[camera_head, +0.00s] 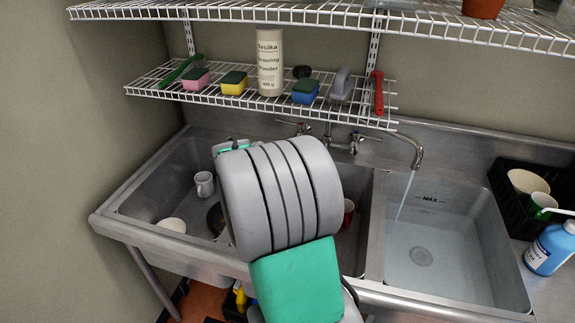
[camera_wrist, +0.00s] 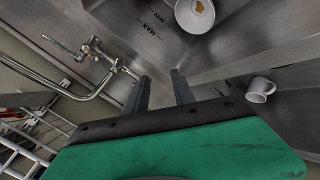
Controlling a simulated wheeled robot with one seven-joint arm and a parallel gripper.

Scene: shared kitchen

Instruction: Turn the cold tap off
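Water runs from the tap spout (camera_head: 417,156) into the right basin. Two lever handles stand on the back ledge, a left handle (camera_head: 298,127) with what looks like a reddish mark and a right handle (camera_head: 364,137). No cold mark can be made out. In the wrist view, one handle (camera_wrist: 95,42) and another handle (camera_wrist: 128,71) show at upper left. My gripper (camera_wrist: 160,88) is open and empty, its left fingertip close to the lower handle in the picture; contact cannot be told. In the head view my arm hides the fingers.
A white mug (camera_head: 204,184) and a bowl (camera_head: 172,225) are in the left basin. A wire shelf (camera_head: 215,97) with sponges and a powder bottle (camera_head: 270,62) hangs above the taps. A black rack (camera_head: 514,202) and blue bottle (camera_head: 551,248) stand at right.

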